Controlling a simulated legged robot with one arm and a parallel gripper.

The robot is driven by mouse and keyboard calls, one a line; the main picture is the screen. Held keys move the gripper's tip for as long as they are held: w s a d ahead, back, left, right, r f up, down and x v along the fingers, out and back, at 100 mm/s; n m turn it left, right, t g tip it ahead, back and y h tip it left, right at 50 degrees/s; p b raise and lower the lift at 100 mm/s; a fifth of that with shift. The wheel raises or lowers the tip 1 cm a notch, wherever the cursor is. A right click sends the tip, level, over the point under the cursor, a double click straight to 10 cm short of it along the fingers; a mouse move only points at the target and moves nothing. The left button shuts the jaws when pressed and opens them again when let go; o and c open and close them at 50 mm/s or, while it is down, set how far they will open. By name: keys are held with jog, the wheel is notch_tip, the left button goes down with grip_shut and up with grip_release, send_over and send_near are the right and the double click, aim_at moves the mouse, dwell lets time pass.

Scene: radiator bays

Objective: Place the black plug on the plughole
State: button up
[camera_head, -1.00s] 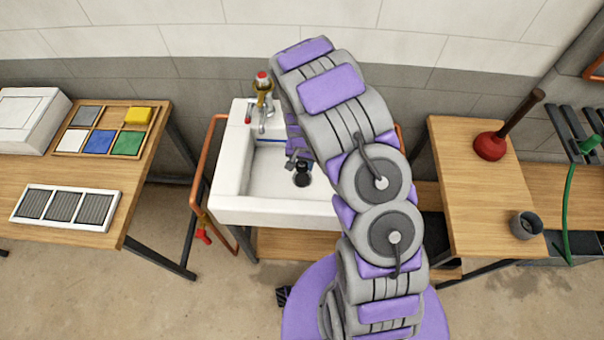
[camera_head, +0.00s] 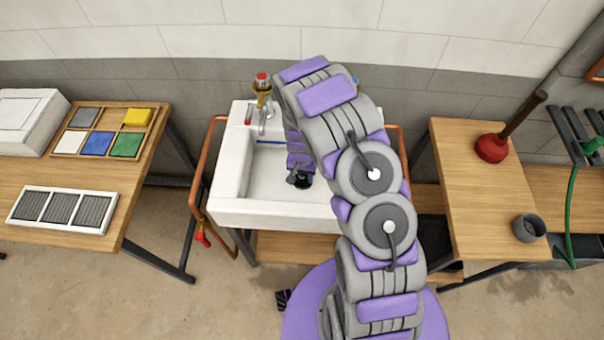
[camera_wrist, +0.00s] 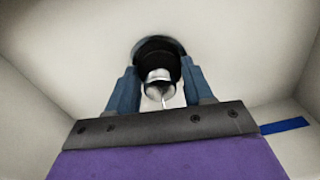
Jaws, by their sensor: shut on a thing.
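The white sink (camera_head: 230,205) stands in the middle, with its basin open towards me. My gripper (camera_wrist: 160,95) is down inside the basin, with its two blue fingers closed on the black plug (camera_wrist: 158,65). The plug's silver top shows between the fingers. A dark round edge, which looks like the plughole (camera_wrist: 150,42), shows just beyond the plug and is mostly covered by it. In the head view the dark plug (camera_head: 304,183) sits low at my gripper (camera_head: 299,179), near the basin floor. I cannot tell whether plug and plughole touch.
A tap (camera_head: 262,105) stands at the sink's back edge. A blue stripe (camera_wrist: 285,125) marks the basin wall. Copper pipes (camera_head: 197,170) flank the sink. The left bench holds a tile tray (camera_head: 75,133) and a grille (camera_head: 63,209); the right bench holds a plunger (camera_head: 492,148) and a cup (camera_head: 528,228).

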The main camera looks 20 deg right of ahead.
jog(key=shift+f, duration=0.3)
jog(key=o, duration=1.1)
jog(key=shift+o, duration=0.2)
jog(key=shift+r, duration=0.15)
notch_tip(320, 180, up, 13)
jog(key=p, duration=0.2)
jog(key=s+r+n+g, duration=0.1)
jog(key=s+r+n, duration=0.2)
jog(key=s+r, duration=2)
jog(key=s+r+n, duration=0.2)
jog(key=s+r, duration=0.3)
jog(key=s, duration=0.6)
jog(key=shift+s+r+g, duration=0.15)
jog(key=shift+r+g, duration=0.15)
jog(key=shift+g, duration=0.1)
